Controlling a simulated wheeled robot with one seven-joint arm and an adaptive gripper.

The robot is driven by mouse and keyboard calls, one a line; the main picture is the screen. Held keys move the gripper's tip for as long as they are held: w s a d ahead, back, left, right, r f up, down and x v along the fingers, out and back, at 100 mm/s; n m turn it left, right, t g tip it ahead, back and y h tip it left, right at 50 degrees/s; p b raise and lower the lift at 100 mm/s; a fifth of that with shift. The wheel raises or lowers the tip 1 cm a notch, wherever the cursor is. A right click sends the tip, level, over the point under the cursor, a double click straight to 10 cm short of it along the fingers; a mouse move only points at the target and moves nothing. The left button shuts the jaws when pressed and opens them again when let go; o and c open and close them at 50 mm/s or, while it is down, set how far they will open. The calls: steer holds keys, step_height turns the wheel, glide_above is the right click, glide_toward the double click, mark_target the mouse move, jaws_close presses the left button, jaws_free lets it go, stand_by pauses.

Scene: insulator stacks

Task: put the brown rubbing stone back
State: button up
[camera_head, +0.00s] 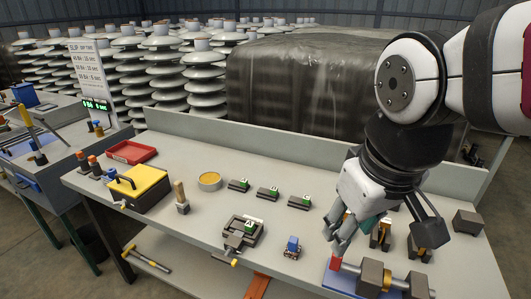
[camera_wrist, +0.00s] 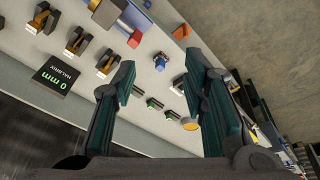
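I cannot tell for sure which thing is the brown rubbing stone. A dark grey-brown block (camera_head: 467,221) sits at the right of the bench. Other grey-brown blocks (camera_head: 372,278) are on a blue base (camera_head: 342,276) at the front right, with a red end piece and a brass part. The blue base also shows at the top of the wrist view (camera_wrist: 139,18). My gripper (camera_head: 337,238) is above the right half of the bench, pointing down. In the wrist view its two green-padded fingers (camera_wrist: 163,88) are spread wide, with nothing held between them.
Dark stands with brass parts (camera_head: 420,246) are near my gripper. A small blue-topped item (camera_head: 292,246), a vise-like fixture (camera_head: 243,230), small green-marked blocks (camera_head: 268,193), a yellow box (camera_head: 138,187) and a red tray (camera_head: 131,152) occupy the bench. A low wall runs along its back.

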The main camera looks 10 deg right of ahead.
steer(key=shift+m+t+y, duration=0.3)
steer(key=shift+m, duration=0.6)
steer(key=s, duration=0.4)
steer(key=shift+s+a, duration=0.2)
steer(key=shift+s, duration=0.05)
step_height(320, 180, up, 3)
steer(key=shift+f+t+p, duration=0.1)
steer(key=shift+t+p, duration=0.2)
steer(key=shift+p, duration=0.75)
